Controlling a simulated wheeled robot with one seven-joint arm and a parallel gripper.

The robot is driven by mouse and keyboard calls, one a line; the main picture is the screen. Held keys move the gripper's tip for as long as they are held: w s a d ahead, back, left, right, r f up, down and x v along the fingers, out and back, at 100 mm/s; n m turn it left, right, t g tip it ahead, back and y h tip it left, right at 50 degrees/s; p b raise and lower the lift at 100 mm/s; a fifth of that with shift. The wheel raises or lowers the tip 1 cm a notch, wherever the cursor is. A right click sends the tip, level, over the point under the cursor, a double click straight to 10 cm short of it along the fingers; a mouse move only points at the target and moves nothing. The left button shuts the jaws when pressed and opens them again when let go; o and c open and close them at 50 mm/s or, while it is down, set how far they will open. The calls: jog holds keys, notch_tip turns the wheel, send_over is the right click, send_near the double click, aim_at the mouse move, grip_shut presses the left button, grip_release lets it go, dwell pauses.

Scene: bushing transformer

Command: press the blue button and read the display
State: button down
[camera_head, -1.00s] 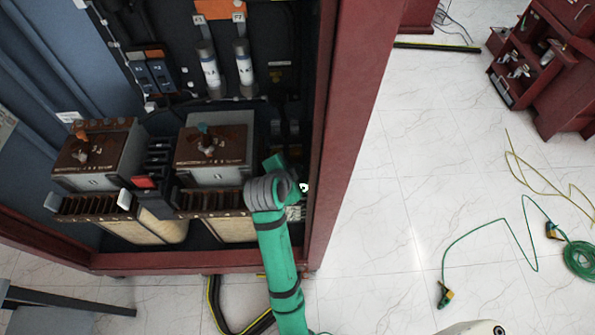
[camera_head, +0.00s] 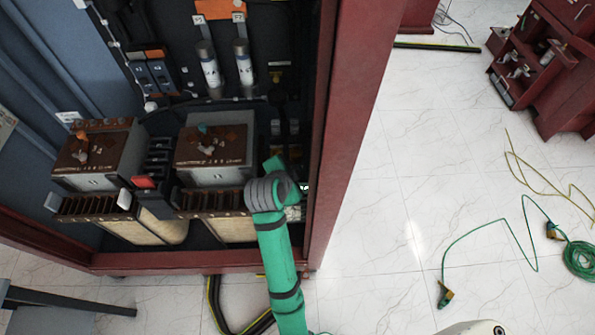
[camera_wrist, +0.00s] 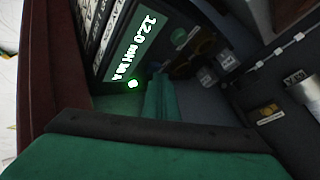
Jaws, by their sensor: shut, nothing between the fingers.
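In the wrist view a lit display (camera_wrist: 133,48) shows sideways white text on green, starting "12.0 mH"; the rest is too small to read surely. No blue button can be made out in either view. My gripper (camera_wrist: 160,92) appears as a narrow green form pointing into the cabinet, close to the right of the light. It is shut and empty; whether it touches anything cannot be told. In the head view my arm's end hides most of the display area, and my fingertips are not clearly visible.
The red cabinet's right post (camera_head: 345,130) stands close to my arm. Two brown-topped transformer blocks, left (camera_head: 97,155) and right (camera_head: 215,150), sit left of my arm. White cylinders (camera_head: 244,62) stand above. Open tiled floor with a green cable (camera_head: 480,232) lies right.

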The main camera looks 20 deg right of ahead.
jog(key=shift+r, duration=0.75)
jog(key=shift+r, duration=2.5)
jog(key=shift+f, duration=0.1)
